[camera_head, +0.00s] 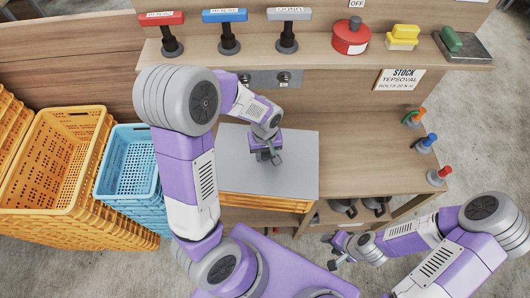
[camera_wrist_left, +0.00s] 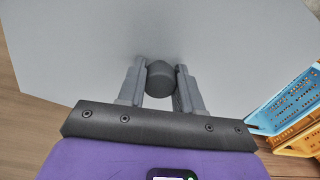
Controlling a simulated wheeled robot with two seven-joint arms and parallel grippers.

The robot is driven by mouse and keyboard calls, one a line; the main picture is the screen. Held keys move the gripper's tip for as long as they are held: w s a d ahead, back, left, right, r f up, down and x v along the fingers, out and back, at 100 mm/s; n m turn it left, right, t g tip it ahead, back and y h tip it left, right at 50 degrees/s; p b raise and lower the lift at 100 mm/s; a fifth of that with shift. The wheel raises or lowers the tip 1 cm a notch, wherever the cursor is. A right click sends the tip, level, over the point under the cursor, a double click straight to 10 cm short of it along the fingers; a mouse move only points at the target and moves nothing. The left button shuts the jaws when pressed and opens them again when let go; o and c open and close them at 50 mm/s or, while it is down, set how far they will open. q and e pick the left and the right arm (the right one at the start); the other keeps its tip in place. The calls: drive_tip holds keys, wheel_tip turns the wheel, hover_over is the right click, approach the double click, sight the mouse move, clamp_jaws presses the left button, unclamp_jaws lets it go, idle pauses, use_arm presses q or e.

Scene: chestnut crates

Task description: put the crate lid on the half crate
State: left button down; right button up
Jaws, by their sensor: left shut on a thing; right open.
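The crate lid (camera_head: 240,182) is a flat grey panel with a dark round knob (camera_wrist_left: 160,76). My left gripper (camera_head: 270,157) is shut on the knob, seen up close in the left wrist view (camera_wrist_left: 160,90). The lid lies level over the half crate (camera_head: 268,203), whose orange front edge shows under the lid's near side. The lid hides the rest of that crate. I cannot tell whether lid and crate touch. My right gripper (camera_head: 337,252) is open and empty, low and to the right of the crate, away from the lid.
Stacked orange crates (camera_head: 36,213) and blue crates (camera_head: 113,198) stand to the left. The wooden bench (camera_head: 365,150) is bare right of the lid. A shelf (camera_head: 375,62) behind holds colored stamps, a red tin (camera_head: 351,38) and other items. Colored-handled tools (camera_head: 426,144) line the bench's right edge.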

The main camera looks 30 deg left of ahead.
use_arm(q)
drive_tip(key=c, duration=0.7)
unclamp_jaws()
drive_tip(key=shift+o, duration=0.2)
drive_tip(key=shift+f, duration=0.1)
wheel_tip(320, 180, up, 8)
drive_tip(key=shift+f, duration=0.15)
